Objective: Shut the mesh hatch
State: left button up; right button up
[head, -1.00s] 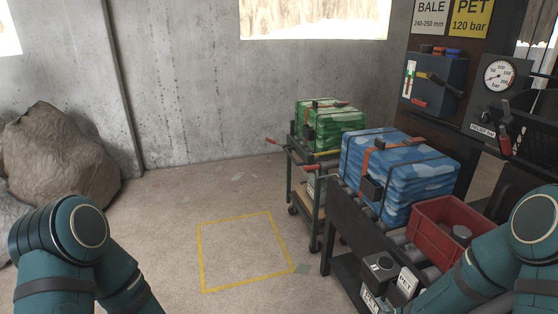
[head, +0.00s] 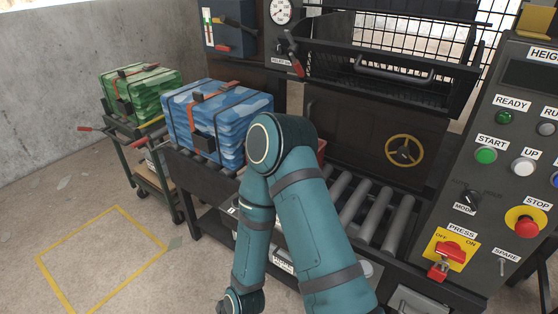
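The mesh hatch (head: 440,99) is a black framed panel with fine mesh, in the upper middle of the head view. A grey bar handle (head: 395,74) runs along it. It leans outward from the press opening, so it stands open. A dark press door with a brass handwheel (head: 404,150) is below it. My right arm rises from the bottom and bends at the elbow in front of the conveyor, well short of the hatch. Its hand is cut off or hidden at the bottom edge, so no fingers show. My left gripper is out of view.
A control panel (head: 488,215) with buttons and a red press switch (head: 447,258) stands at right. Grey rollers (head: 365,210) run below the press. A blue bale (head: 236,112) sits on the conveyor's left end. A green bale (head: 150,88) sits on a cart.

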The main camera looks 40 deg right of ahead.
aim_at(301, 31)
jog(key=z, duration=1.75)
